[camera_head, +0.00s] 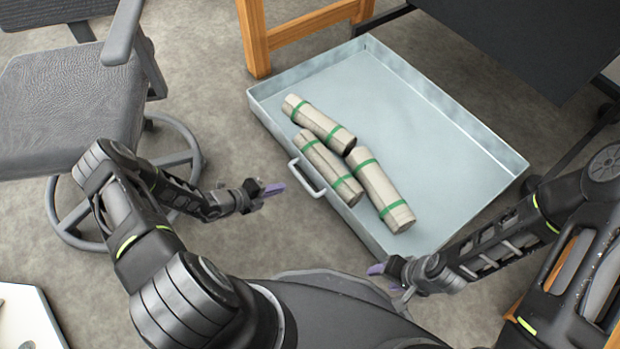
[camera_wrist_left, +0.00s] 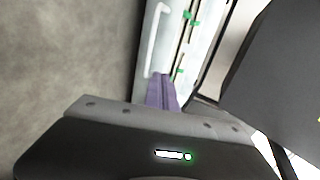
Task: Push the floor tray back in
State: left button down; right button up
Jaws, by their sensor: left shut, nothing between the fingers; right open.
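The floor tray (camera_head: 430,125) is a pale blue-grey shallow metal tray on the floor, standing out from under a dark surface at the top right. Its handle (camera_head: 307,178) is on the near left wall; it also shows in the left wrist view (camera_wrist_left: 153,35). Three beige rolls with green bands (camera_head: 320,125) lie in the tray. My left gripper (camera_head: 275,189) is shut and empty, just left of the handle and apart from it in the head view. Its purple fingers (camera_wrist_left: 160,92) point toward the tray's front wall in the wrist view. My right gripper (camera_head: 380,272) is open near the tray's near corner.
A grey chair (camera_head: 70,105) with a ring base stands at the left, close to my left arm. A wooden frame (camera_head: 300,28) stands behind the tray's far left corner. A dark panel (camera_head: 520,40) overhangs the tray's far side.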

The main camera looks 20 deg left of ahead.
pick_arm(q)
jog(key=b, duration=0.5)
send_near(318, 174)
jog(key=x, duration=0.3)
jog(key=f+x, duration=0.1)
jog(key=x, duration=0.2)
jog(key=shift+s+a, duration=0.15)
jog(key=shift+s, duration=0.05)
jog(key=shift+w+d+r, duration=0.15)
jog(key=shift+w+d, duration=0.05)
jog(key=shift+w, duration=0.1)
